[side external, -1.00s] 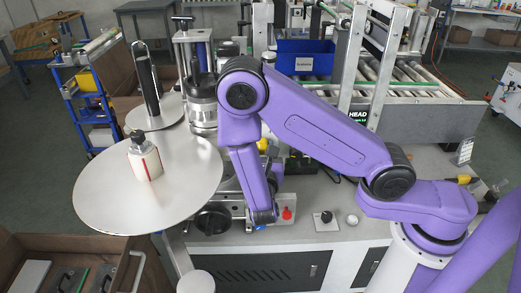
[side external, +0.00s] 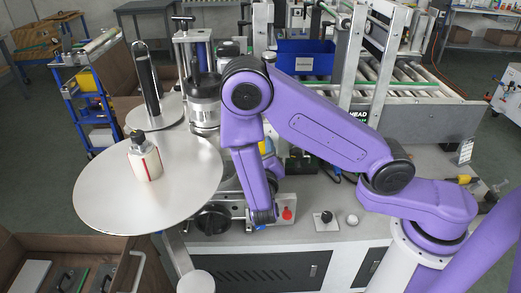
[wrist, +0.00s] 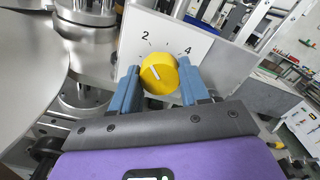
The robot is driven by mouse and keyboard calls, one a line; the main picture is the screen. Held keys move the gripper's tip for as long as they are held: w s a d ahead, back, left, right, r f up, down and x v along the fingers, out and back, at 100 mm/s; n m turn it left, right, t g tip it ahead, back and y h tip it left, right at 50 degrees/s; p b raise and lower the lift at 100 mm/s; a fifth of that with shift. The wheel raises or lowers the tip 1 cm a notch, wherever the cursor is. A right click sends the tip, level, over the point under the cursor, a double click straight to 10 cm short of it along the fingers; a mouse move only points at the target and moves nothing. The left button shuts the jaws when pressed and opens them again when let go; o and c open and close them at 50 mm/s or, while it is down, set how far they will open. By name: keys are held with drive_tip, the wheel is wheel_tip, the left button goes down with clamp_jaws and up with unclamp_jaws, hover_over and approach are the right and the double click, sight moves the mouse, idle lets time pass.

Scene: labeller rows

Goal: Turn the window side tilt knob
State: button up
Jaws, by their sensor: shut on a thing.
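A round yellow knob (wrist: 158,74) with a short white pointer line sits on a pale panel (wrist: 178,35) in the wrist view. The numbers 2 and 4 are printed above it, 2 on the left and 4 on the right. The pointer line slants toward the upper left. My gripper (wrist: 157,70) has one blue-grey finger on each side of the knob and is shut on it. Other marks of the dial are hidden behind the knob and fingers. In the side view my purple arm hides the fingertips, and the grip cannot be seen there.
A large pale disc (side external: 100,190) with a small bottle (side external: 145,158) on it stands left of my arm. A black round handwheel (side external: 212,218) and a red button (side external: 287,213) are close by low down. A blue bin (side external: 305,60) stands behind.

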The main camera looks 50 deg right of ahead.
idle(0.3)
drive_tip(key=o, duration=1.1)
drive_tip(key=shift+c, duration=0.2)
drive_tip(key=v, duration=1.7)
drive_tip(key=shift+s+a, duration=0.2)
drive_tip(key=shift+r, duration=0.1)
